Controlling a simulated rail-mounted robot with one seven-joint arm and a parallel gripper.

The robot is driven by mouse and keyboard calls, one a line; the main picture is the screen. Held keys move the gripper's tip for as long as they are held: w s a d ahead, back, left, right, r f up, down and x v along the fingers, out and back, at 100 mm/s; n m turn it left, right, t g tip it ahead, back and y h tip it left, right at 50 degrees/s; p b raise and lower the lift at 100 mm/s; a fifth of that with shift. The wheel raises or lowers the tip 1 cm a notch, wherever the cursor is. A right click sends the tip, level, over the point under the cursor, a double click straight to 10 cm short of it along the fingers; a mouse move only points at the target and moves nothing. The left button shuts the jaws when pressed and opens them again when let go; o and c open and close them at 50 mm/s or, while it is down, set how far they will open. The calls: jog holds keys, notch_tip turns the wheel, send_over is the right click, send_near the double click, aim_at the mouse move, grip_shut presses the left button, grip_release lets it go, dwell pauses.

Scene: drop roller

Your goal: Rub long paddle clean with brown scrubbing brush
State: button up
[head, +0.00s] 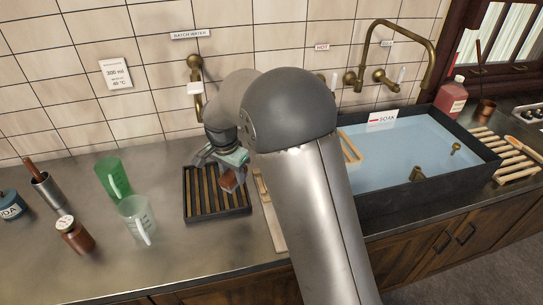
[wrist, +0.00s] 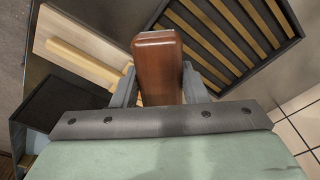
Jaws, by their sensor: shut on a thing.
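My gripper (wrist: 158,85) is shut on a reddish-brown wooden block, which looks like the brown scrubbing brush (wrist: 157,62). In the head view the brush (head: 231,179) hangs from my gripper (head: 228,166) above the slatted black tray. Its bristles cannot be made out. A pale wooden stick, perhaps the long paddle (wrist: 85,62), lies on a light board (wrist: 108,42) to the left of the brush in the wrist view. In the head view my arm hides much of that board (head: 272,222).
The slatted tray (head: 187,205) is below my gripper. A green jug (head: 110,175), clear jug (head: 137,218) and brown jar (head: 73,233) stand left. The water-filled sink (head: 440,195) is right, with a wooden rack (head: 497,155) beyond. The front left counter is clear.

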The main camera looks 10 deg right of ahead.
jog(key=w+d+m, duration=0.5)
jog(key=d+m, duration=0.3)
jog(key=d, duration=0.5)
jog(key=shift+f+m+g+y, duration=0.25)
jog(key=shift+m+g+y, duration=0.05)
jog(key=shift+g+y, duration=0.1)
jog(key=shift+a+f+b, duration=0.1)
jog(key=shift+f+b, duration=2.05)
jog(key=shift+f, duration=1.65)
jog(key=shift+f+b, duration=0.45)
jog(key=shift+f, duration=0.25)
